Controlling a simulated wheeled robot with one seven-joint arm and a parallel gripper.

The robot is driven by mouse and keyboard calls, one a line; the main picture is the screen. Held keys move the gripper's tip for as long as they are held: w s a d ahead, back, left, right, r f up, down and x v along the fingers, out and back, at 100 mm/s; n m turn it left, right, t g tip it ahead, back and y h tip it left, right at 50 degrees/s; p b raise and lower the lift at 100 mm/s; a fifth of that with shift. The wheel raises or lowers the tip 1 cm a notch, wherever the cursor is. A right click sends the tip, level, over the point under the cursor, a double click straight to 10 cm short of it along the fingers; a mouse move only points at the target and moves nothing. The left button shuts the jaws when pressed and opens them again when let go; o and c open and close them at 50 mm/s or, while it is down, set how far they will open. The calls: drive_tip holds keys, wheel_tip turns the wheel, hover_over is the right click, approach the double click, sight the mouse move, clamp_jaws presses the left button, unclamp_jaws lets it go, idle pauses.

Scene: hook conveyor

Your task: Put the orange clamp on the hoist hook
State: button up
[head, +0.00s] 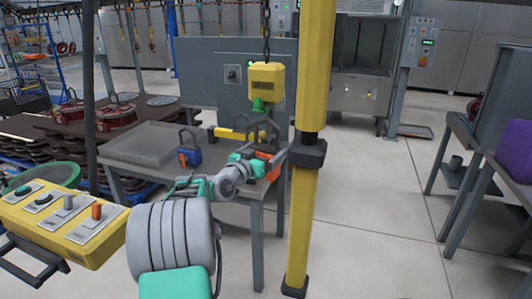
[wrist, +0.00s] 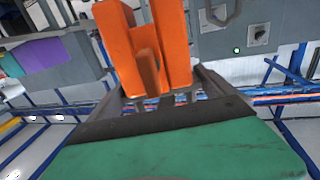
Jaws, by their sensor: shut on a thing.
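The orange clamp (head: 270,169) is held in my gripper (head: 266,160), above the right part of the grey table in the head view. In the wrist view the orange clamp (wrist: 148,45) fills the top middle, between the two grey fingers of my gripper (wrist: 160,88). The hoist's yellow block (head: 266,77) hangs on a dark chain. Its green hook (head: 261,105) hangs below it, above the clamp. A dark loop (head: 265,128) shows between clamp and hook; I cannot tell whether it touches the hook.
A blue clamp (head: 190,156) stands on the grey table (head: 240,191). A yellow post (head: 304,200) rises close to the right of my gripper. A yellow control box (head: 62,225) is at the lower left.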

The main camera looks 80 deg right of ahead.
drive_tip(key=shift+f+b, duration=2.15)
drive_tip(key=shift+b, duration=0.45)
